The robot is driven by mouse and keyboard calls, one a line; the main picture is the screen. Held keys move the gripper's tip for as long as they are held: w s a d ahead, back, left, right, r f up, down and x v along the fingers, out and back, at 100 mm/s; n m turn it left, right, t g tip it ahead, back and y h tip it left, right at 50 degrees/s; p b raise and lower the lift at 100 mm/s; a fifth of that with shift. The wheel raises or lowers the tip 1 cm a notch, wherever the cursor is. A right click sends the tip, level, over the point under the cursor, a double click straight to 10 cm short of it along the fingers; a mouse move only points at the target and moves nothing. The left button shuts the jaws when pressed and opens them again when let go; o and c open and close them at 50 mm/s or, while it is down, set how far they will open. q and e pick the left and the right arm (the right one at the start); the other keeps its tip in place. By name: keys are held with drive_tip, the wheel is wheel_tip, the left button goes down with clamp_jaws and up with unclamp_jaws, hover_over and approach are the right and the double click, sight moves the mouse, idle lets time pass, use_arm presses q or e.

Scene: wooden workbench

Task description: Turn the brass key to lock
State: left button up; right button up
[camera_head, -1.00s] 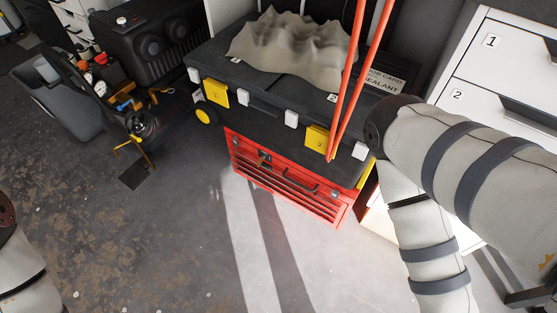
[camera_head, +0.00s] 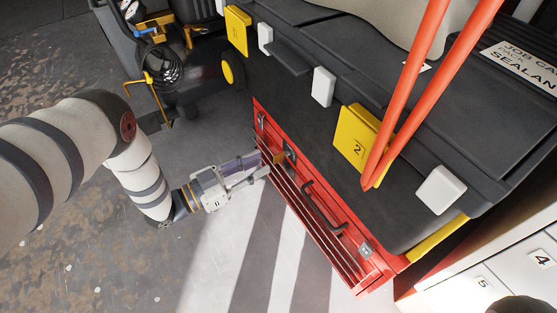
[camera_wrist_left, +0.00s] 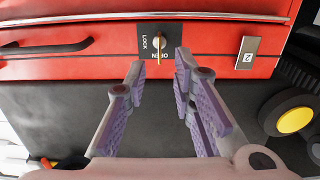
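The red toolbox (camera_head: 322,225) stands on the floor below the black cart, its drawer front facing my left gripper (camera_head: 262,166). A dark lock plate (camera_wrist_left: 163,40) marked LOCK and OPEN sits on that front. The brass key (camera_wrist_left: 159,50) sticks out of the plate and looks like a thin upright sliver in the left wrist view, in line with the word OPEN. My left gripper is open in the left wrist view (camera_wrist_left: 160,68), its two purple-padded fingers either side of the key's line. I cannot tell whether they reach around it. My right gripper is out of view.
The black cart (camera_head: 410,190) overhangs the toolbox, with yellow latches (camera_head: 360,145) and orange poles (camera_head: 408,95) above. A toolbox handle (camera_head: 323,208) juts out beside the lock. White drawers (camera_head: 490,285) stand at right.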

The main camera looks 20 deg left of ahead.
sight(279, 158)
use_arm(q)
drive_tip(key=b+x, duration=0.1)
drive_tip(key=x, duration=0.4)
drive_tip(key=shift+c, duration=0.5)
clamp_jaws()
